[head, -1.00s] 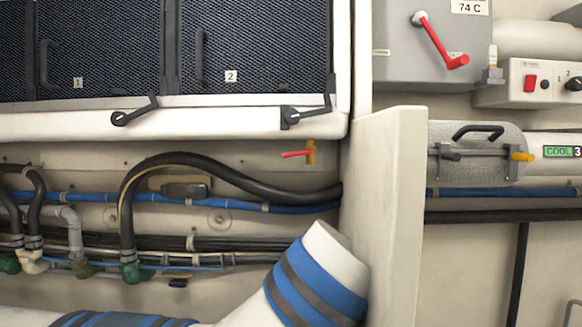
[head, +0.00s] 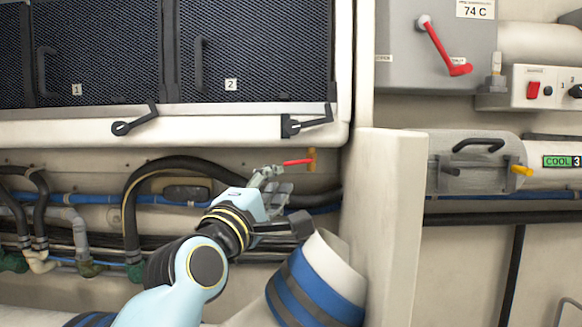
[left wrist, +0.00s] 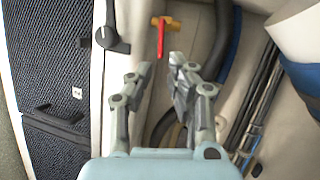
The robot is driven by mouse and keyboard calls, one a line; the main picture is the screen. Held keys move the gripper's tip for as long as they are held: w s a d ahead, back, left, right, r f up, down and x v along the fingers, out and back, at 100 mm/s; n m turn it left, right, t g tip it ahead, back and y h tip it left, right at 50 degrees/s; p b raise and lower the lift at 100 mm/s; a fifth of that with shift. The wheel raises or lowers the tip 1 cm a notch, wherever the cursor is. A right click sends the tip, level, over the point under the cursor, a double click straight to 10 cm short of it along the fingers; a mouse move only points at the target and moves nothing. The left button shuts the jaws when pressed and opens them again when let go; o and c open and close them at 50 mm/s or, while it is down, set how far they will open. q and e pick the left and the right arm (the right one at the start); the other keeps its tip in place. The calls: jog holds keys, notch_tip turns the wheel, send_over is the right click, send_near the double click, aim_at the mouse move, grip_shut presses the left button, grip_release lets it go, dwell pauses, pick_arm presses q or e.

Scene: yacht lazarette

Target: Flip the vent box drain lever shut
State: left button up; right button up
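The drain lever is a red handle (head: 298,162) on a small brass valve body (head: 311,158), below the right end of the vent box (head: 230,122). The handle lies roughly level, pointing left from the valve. In the left wrist view the red handle (left wrist: 161,40) hangs from the brass body (left wrist: 167,21), its tip just beyond the gap between my fingers. My left gripper (head: 275,180) is open and empty, just left of and slightly below the handle tip; it also shows in the left wrist view (left wrist: 156,68). I cannot tell whether it touches the handle. My right gripper is out of view.
Black and blue hoses (head: 165,165) run along the wall behind and below my left arm. A white panel (head: 385,225) stands to the right of the valve. A striped white duct (head: 315,282) is below. Black latches (head: 308,122) hang from the vent box above.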

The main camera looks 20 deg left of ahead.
aim_at(294, 163)
pick_arm(q)
jog(key=x, duration=0.7)
jog(key=shift+w, duration=0.35)
grip_shut()
